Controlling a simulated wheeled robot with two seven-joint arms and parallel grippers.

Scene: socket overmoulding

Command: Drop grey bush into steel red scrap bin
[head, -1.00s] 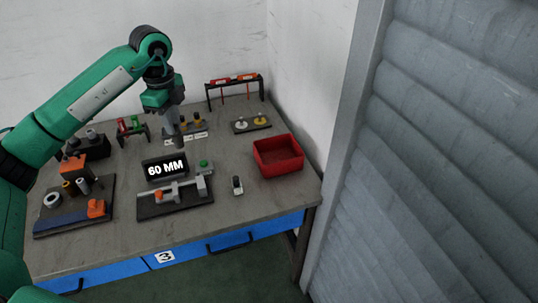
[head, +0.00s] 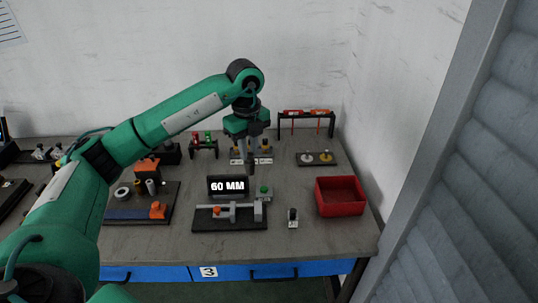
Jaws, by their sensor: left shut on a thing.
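My left gripper (head: 251,166) hangs over the back middle of the bench, between the labelled post stand and the 60 MM display. It points down and is shut on a small dark grey part, apparently the grey bush; the part is too small and dark to make out clearly. The red scrap bin (head: 340,208) stands at the right end of the bench, to the right of and nearer than the gripper. It is open on top and its visible inside looks empty. My right gripper is out of view.
The 60 MM display (head: 228,186) stands behind a measuring fixture (head: 230,217). A small dark device (head: 293,218) stands left of the bin. A plate with two discs (head: 317,158) and a tool rack (head: 305,119) are behind it. A parts board (head: 120,214) lies left.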

